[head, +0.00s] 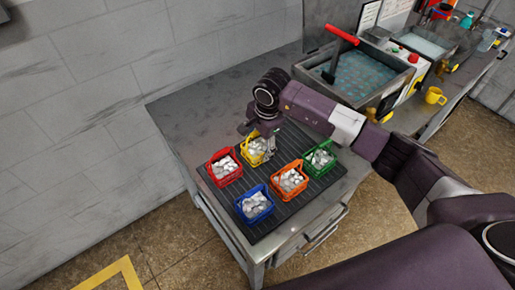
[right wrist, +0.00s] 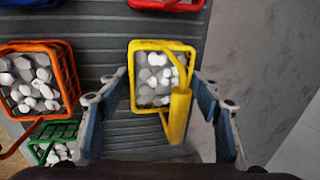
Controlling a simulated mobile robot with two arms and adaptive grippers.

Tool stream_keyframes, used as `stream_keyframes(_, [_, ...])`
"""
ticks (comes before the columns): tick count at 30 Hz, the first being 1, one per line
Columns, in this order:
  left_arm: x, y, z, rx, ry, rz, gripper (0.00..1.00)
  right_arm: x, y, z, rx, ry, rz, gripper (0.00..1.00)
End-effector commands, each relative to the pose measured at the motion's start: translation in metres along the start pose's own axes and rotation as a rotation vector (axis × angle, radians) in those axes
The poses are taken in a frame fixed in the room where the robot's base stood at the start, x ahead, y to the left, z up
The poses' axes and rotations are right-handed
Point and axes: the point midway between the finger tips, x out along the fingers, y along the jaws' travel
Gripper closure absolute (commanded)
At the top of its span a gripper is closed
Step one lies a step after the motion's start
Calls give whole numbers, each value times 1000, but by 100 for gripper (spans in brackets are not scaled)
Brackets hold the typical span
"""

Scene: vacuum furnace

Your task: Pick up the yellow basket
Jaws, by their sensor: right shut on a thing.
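The yellow basket (head: 254,149), filled with white pieces, is on the dark ribbed mat (head: 271,226) between the red basket and the green one. My right gripper (head: 265,145) comes down over it and is shut on it. In the right wrist view, the yellow basket (right wrist: 135,76) lies between the two blue-padded fingers, with its thick yellow handle (right wrist: 179,115) near the camera. I cannot tell whether the basket is lifted off the mat. My left gripper is not in view.
Red (head: 224,170), blue (head: 255,207), orange (head: 289,183) and green (head: 319,160) baskets stand close by on the mat. A sink-like tank (head: 362,77) with a red-handled tool is behind. A yellow mug (head: 434,96) stands farther right. The metal table's (head: 185,112) back left is bare.

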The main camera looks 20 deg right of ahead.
Motion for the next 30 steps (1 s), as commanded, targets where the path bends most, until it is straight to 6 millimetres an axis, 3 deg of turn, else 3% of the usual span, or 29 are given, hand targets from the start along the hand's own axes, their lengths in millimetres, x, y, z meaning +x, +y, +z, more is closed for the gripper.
stream_keyframes(1, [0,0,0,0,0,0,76,0,0,0,0,0,1,58])
stream_keyframes(8, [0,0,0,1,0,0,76,0,0,0,0,1,1,83])
stream_keyframes(20, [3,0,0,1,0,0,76,-7,-3,-1,1,1,-5,84])
stream_keyframes(26, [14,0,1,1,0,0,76,-33,-9,-1,-1,2,-8,84])
stream_keyframes(30, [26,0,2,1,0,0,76,-66,-16,-1,-1,3,-12,84])
